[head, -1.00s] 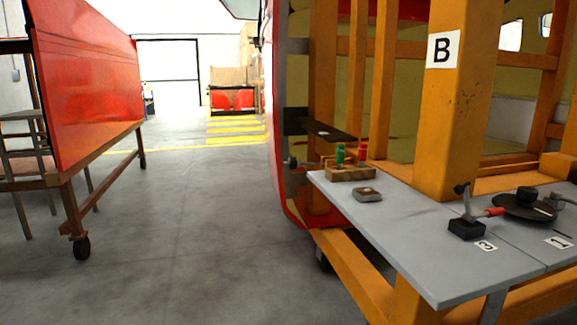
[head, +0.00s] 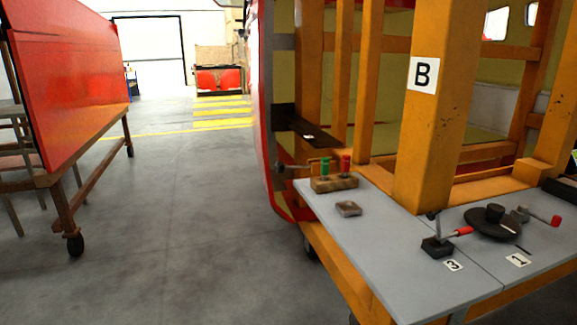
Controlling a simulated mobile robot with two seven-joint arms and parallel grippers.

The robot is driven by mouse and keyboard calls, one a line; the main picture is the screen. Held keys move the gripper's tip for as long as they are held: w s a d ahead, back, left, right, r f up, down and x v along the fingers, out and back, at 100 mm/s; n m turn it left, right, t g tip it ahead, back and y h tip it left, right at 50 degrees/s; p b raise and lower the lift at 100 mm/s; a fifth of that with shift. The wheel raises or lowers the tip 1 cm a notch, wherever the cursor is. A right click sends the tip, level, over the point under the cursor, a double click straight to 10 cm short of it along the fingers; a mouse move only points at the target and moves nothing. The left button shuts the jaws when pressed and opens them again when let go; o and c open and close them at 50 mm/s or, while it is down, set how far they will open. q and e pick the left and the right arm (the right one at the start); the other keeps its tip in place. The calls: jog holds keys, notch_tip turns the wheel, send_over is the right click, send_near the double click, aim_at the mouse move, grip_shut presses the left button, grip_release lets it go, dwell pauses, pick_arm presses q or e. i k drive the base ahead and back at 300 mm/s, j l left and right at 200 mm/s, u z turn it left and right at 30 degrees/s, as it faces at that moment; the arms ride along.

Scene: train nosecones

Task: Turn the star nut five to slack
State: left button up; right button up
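I cannot make out a star nut or a number five label. The grey bench (head: 375,250) at the right carries a black base with a lever and red handle (head: 440,243) beside a label 3 (head: 453,265). A black disc with a knob (head: 492,222) and another red-tipped lever (head: 540,216) stand near a label 1 (head: 517,260). A dark plate (head: 308,136) and a small clamp-like part (head: 292,168) sit just beyond the bench's far left corner; their details are too small to tell. Neither of my grippers is in view.
A wooden block with green and red handled tools (head: 334,183) and a small square block (head: 348,209) are on the bench. A red panel on a wheeled frame (head: 70,95) stands left. The floor between (head: 180,230) is clear.

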aim_at(281, 167)
jog(key=i+j+z, duration=0.1)
jog(key=z, duration=0.3)
jog(key=i+j+z, duration=0.5)
jog(key=i+j, duration=0.15)
jog(key=i+j+z, duration=0.1)
jog(key=i+j, duration=0.2)
jog(key=j, duration=0.25)
jog(key=i+j+z, duration=0.15)
jog(key=i+j, duration=0.15)
jog(key=j, duration=0.15)
